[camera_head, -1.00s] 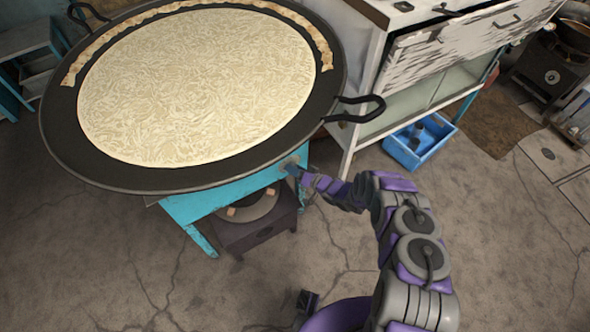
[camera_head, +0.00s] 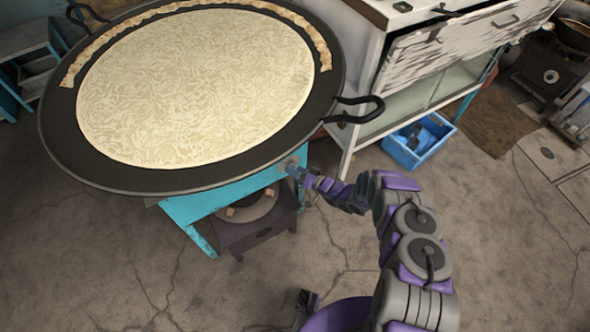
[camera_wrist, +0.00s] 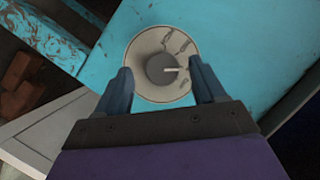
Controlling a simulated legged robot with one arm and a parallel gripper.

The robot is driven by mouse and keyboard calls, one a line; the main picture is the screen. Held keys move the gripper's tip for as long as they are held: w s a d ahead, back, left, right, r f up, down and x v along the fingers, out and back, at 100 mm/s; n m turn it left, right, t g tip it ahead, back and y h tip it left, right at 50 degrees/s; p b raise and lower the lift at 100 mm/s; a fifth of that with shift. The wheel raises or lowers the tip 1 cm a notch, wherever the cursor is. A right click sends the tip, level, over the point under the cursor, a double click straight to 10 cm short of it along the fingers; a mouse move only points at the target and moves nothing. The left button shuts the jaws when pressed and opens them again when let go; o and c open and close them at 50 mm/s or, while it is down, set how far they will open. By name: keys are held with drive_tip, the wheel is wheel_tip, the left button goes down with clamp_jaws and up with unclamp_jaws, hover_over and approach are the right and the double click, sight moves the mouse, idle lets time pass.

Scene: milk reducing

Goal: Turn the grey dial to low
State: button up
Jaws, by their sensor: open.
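The grey dial (camera_wrist: 161,69) sits at the centre of a round pale plate (camera_wrist: 146,48) on the turquoise stand. A white mark on the dial points right in the wrist view; the small markings around it are too blurred to read. My gripper (camera_wrist: 160,80) is open, with one finger on each side of the dial and a gap to it on both sides. In the head view my gripper (camera_head: 291,167) is at the front of the turquoise stand (camera_head: 215,201), just under the pan's rim, and hides most of the dial there.
A wide black pan (camera_head: 60,140) of pale milky liquid stands above the stand, its handle (camera_head: 362,108) jutting out right. A dark burner (camera_head: 262,228) is underneath. A white cabinet (camera_head: 362,62) and blue crate (camera_head: 420,160) are to the right. The floor in front is mostly clear.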

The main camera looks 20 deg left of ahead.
drive_tip(key=p+v, duration=0.3)
drive_tip(key=v, duration=1.3)
